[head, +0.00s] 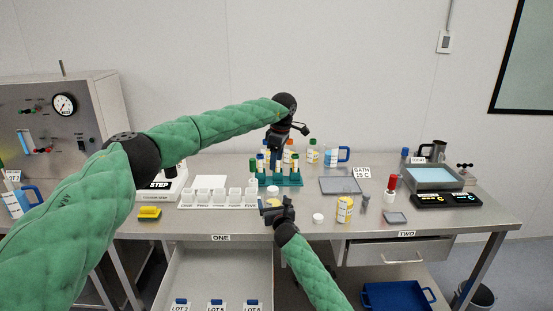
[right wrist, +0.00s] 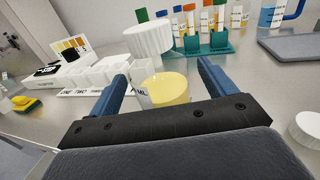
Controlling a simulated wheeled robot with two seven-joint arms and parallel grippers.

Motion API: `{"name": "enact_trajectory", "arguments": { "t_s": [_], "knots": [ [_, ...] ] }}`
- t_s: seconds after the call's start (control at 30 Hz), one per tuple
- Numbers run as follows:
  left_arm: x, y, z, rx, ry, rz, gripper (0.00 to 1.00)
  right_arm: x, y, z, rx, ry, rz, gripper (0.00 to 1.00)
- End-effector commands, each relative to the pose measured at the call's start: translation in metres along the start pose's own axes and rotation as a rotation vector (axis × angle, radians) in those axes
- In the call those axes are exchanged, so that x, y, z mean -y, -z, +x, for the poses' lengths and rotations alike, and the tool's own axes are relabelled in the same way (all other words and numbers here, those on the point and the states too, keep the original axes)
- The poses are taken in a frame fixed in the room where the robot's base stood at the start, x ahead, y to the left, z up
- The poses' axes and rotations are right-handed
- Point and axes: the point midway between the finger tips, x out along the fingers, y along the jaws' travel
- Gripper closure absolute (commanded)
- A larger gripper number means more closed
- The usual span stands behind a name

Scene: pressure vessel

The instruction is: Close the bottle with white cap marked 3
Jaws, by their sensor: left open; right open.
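My right gripper (head: 277,203) is open at the front of the table. In the right wrist view its two blue fingers (right wrist: 163,75) stand on either side of an open container with a yellow top surface (right wrist: 168,88), apart from it as far as I can tell. A ribbed white cap (right wrist: 148,39) shows just beyond it, and in the head view (head: 272,190); what supports it is unclear. Another white cap (head: 318,217) lies on the table to the right, also in the wrist view (right wrist: 306,128). No mark 3 is readable. My left gripper (head: 277,157) is open above the tube rack.
A teal tube rack (head: 290,180) stands behind, with white labelled cups (head: 235,197) to the left. A yellow-labelled bottle (head: 345,209) stands right of the loose cap. A grey tray (head: 340,185) lies behind it. An open drawer (head: 215,265) juts out below.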

Motion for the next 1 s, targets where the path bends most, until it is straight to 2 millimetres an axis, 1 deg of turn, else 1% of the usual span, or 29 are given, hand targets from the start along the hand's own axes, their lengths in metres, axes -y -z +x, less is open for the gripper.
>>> {"name": "enact_trajectory", "arguments": {
  "t_s": [0.13,0.3,0.5,0.67,1.0],
  "knots": [
    [0.000,-0.001,0.009,0.000,0.000,0.000,0.38,0.001,0.004,-0.019,0.000,-0.001,-0.003,0.17],
    [0.000,-0.002,0.016,0.000,0.000,0.000,0.38,0.001,0.003,-0.044,0.001,-0.001,-0.003,0.17],
    [0.000,-0.003,0.021,0.000,0.000,0.000,0.38,0.001,0.003,-0.064,0.000,0.000,-0.001,0.17],
    [0.000,-0.003,0.022,0.000,0.000,0.000,0.38,0.000,0.001,-0.070,-0.001,0.000,0.000,0.17],
    [0.000,-0.004,0.024,0.004,0.000,0.001,0.38,0.000,0.002,-0.071,-0.002,0.001,0.003,0.17]
  ]
}}
